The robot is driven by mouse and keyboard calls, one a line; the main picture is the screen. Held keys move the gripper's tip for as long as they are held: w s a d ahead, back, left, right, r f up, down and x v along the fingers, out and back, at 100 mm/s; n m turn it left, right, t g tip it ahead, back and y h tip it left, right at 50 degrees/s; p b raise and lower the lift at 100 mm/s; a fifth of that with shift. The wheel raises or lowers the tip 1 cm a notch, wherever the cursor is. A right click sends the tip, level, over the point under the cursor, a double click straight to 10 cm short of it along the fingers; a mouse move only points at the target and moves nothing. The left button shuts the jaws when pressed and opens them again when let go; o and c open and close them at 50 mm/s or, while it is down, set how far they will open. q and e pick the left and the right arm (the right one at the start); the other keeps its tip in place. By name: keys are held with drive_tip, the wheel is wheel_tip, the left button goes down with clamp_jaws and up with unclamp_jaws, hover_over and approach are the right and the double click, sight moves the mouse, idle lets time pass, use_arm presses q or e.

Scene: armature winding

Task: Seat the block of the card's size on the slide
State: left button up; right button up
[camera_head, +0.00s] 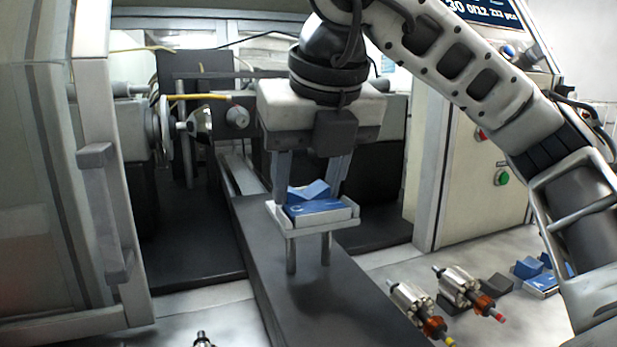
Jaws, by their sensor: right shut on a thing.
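My right gripper (311,193) reaches down from above with its two fingers on either side of a blue block (318,208) with a V-shaped notch on top. It is shut on this block. The block is at a small white-rimmed tray (346,222) on two posts above a long dark rail (300,283). I cannot tell whether the block touches the tray's floor. Other blue blocks (527,268) lie on the table at the right, partly behind my right arm. My left gripper is not in view. No card is clearly readable.
Two armatures with copper windings (416,303) (463,286) lie front right of the rail. A machine with a spindle disc (164,130) stands behind left. A cabinet with a green button (501,177) and a partly cut-off screen (486,13) is at the right.

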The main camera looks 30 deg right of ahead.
drive_tip(key=shift+f+b, duration=0.3)
drive_tip(key=shift+f, duration=0.1)
drive_tip(key=shift+s+f, duration=0.1)
drive_tip(key=shift+c, duration=1)
drive_tip(key=o, duration=1.3)
drive_tip(key=shift+a, duration=0.1)
drive_tip(key=shift+o, duration=0.3)
drive_tip(key=shift+a, duration=0.15)
